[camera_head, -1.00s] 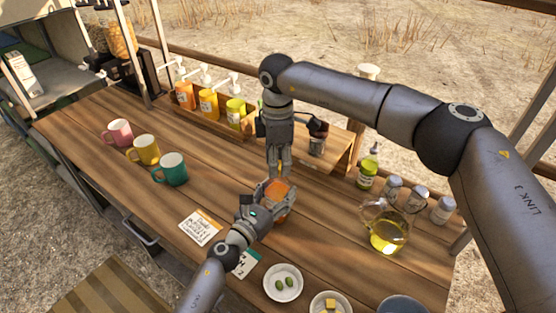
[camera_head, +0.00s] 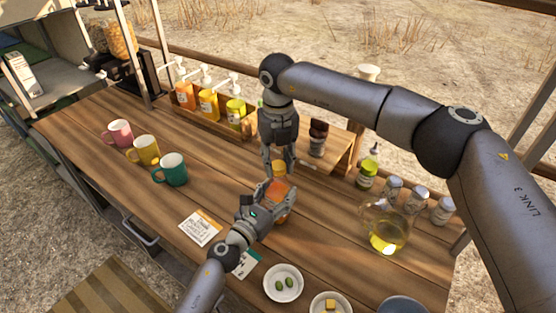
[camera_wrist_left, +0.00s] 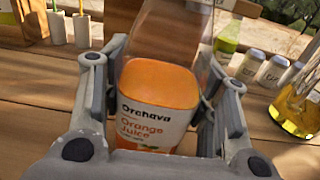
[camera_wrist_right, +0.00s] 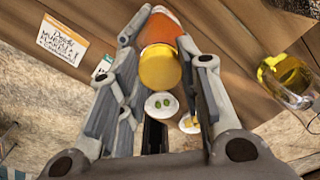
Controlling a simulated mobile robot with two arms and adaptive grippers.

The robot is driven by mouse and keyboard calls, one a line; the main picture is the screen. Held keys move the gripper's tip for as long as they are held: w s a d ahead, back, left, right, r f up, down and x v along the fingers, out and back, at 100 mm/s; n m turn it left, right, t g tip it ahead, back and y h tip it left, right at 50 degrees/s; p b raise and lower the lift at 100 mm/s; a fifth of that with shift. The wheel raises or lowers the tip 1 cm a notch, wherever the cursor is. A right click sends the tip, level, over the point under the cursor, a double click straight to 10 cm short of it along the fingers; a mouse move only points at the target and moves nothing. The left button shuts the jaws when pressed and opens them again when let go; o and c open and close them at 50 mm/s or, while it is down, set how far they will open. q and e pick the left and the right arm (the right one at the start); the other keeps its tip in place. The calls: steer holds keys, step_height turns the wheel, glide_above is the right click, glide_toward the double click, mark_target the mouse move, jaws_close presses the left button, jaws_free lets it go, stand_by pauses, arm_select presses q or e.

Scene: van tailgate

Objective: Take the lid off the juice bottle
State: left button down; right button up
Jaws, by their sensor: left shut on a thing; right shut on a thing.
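The juice bottle (camera_head: 283,190) stands on the table, clear above with orange juice below, and its label reads "Orange Juice" in the left wrist view (camera_wrist_left: 150,115). My left gripper (camera_head: 270,194) is shut around the bottle's body from the near side. The yellow-orange lid (camera_wrist_right: 160,68) lies between the fingers of my right gripper (camera_wrist_right: 162,60), which points down from above. The lid also shows in the head view (camera_head: 279,167), right above the bottle. My right gripper is shut on it. Whether the lid still touches the bottle's neck I cannot tell; the left wrist view cuts off the top.
Pink, yellow and teal mugs (camera_head: 172,169) stand to the left. A rack of pump bottles (camera_head: 208,112) is behind. A plate of olives (camera_head: 283,283) is in front.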

steer(key=n, duration=2.1)
steer(key=shift+r, duration=0.1)
steer(key=n, duration=1)
steer(key=shift+r, duration=0.2)
